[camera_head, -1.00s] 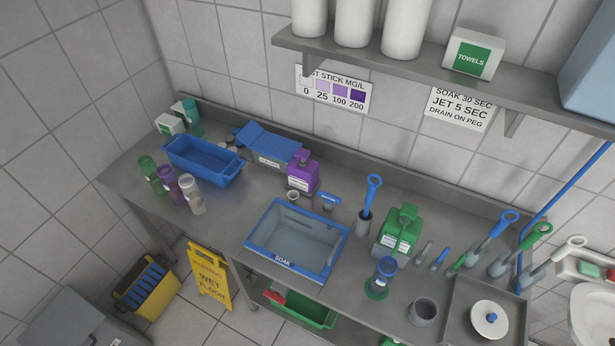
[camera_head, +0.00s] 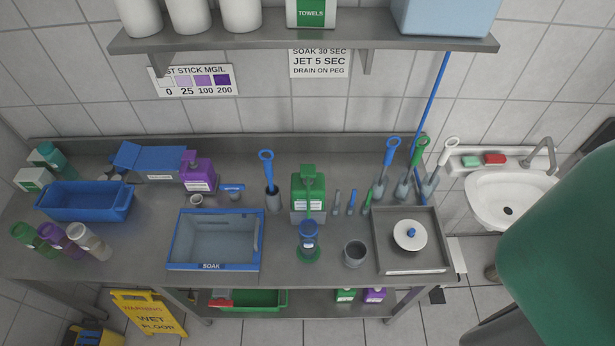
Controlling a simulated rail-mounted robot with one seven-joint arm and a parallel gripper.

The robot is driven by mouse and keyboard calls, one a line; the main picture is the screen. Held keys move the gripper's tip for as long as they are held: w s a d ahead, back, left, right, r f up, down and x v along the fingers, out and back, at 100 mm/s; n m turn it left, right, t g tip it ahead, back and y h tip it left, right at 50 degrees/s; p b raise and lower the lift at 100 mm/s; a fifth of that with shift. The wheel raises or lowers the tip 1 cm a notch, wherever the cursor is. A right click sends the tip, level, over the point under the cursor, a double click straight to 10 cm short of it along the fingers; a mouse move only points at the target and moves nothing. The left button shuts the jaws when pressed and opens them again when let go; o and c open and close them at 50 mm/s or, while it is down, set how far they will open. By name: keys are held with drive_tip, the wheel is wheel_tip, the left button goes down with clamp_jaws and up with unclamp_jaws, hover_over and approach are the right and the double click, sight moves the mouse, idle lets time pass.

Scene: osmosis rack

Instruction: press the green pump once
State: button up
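The green pump (camera_head: 308,196) is a green bottle with a pump head on top and a white label. It stands upright on the steel counter, right of the soak basin and behind a small blue-topped cup on a green base (camera_head: 308,241). A purple pump bottle (camera_head: 198,174) stands further left, behind the basin. My gripper is not in view. A large green rounded shape, too close to make out, fills the lower right and may be part of my arm. Nothing touches the green pump except what stands close around it.
The soak basin (camera_head: 215,267) is left of the pump. A grey cup (camera_head: 354,254) and a square tray (camera_head: 440,262) are to the right. Several upright brushes stand behind the tray. A shelf (camera_head: 300,42) overhangs the back wall. A white sink (camera_head: 512,196) is at far right.

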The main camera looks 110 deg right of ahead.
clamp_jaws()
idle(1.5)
